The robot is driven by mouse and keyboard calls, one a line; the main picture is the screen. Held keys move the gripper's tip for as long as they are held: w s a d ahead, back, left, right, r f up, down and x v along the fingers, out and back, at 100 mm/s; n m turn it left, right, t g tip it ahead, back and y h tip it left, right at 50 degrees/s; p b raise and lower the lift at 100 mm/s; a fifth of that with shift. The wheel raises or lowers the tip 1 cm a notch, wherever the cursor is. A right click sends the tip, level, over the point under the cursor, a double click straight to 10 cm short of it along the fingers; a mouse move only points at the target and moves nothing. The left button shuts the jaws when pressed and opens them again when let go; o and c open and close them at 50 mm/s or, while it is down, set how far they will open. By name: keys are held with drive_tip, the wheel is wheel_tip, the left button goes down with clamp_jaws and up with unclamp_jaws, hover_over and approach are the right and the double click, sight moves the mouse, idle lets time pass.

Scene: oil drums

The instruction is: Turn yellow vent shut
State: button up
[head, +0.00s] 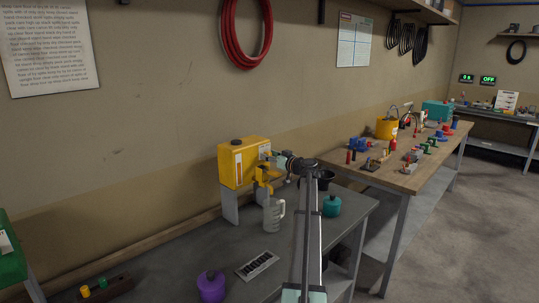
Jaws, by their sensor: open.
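A yellow drum (238,165) with a black cap lies raised on grey metal supports on the near bench. A yellow tap (264,181) sticks out from its right end, above a clear jug (273,214). My gripper (269,158) is at the drum's right end, just above the tap. It is open, but its fingers are small and partly hidden. I cannot pick out a separate yellow vent; the drum's end face is partly covered by my gripper. I cannot tell whether my gripper touches the drum.
A wooden bench (407,182) with many small parts stands at the right. The wall is close behind the drum.

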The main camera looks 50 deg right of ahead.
drive_tip(key=shift+w, duration=0.15)
clamp_jaws()
drive_tip(key=shift+f+b, duration=0.1)
drive_tip(key=shift+b, duration=0.4)
drive_tip(key=shift+f+m+b, duration=0.1)
drive_tip(key=shift+m+b, duration=0.6)
drive_tip(key=shift+b, duration=0.05)
drive_tip(key=shift+m+b, duration=1.1)
drive_tip(key=shift+b, duration=0.1)
drive_tip(key=shift+r+m+b, duration=0.2)
drive_tip(key=shift+m+b, duration=0.85)
drive_tip(key=shift+m, duration=0.85)
